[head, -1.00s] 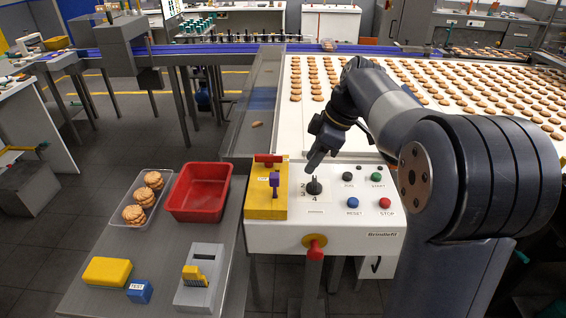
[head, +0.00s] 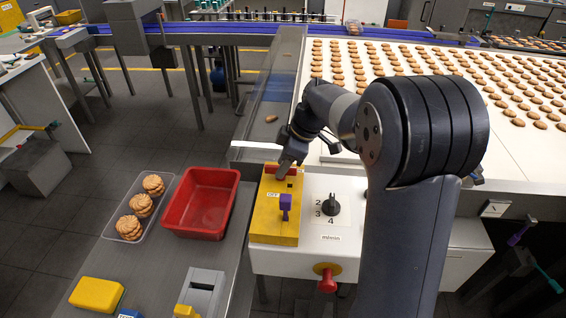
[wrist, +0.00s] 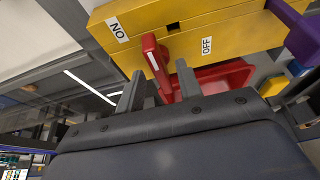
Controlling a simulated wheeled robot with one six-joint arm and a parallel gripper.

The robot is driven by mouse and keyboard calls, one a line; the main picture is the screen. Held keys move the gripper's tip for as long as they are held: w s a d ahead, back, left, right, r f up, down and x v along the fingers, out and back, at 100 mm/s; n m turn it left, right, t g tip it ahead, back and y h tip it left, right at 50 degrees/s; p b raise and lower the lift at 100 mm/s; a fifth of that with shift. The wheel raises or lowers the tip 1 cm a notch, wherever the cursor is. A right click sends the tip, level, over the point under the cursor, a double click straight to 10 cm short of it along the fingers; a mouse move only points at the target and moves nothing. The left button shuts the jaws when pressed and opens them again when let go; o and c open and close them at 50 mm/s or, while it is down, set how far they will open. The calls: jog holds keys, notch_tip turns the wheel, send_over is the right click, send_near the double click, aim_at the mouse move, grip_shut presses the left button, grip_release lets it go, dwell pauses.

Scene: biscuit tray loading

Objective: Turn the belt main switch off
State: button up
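The yellow switch box (head: 262,228) stands at the left end of the white control panel (head: 320,258). It also fills the top of the wrist view (wrist: 225,22), with an ON label at left and an OFF label at right. The red switch lever (wrist: 152,55) sticks out from the box between the labels, its handle nearer the ON label. My gripper (wrist: 160,82) is open, with one finger on each side of the lever handle in the picture. Contact cannot be told. In the head view my gripper (head: 284,172) covers part of the lever.
A purple handle (head: 286,202) stands on the same box, close to the lever. A numbered black knob (head: 330,206) is to its right. A red bin (head: 236,205) and a clear tray of biscuits (head: 112,228) lie to the left. A red knob (head: 327,285) juts from the panel front.

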jog(key=shift+a+f, duration=0.1)
jog(key=shift+f, duration=0.15)
grip_shut()
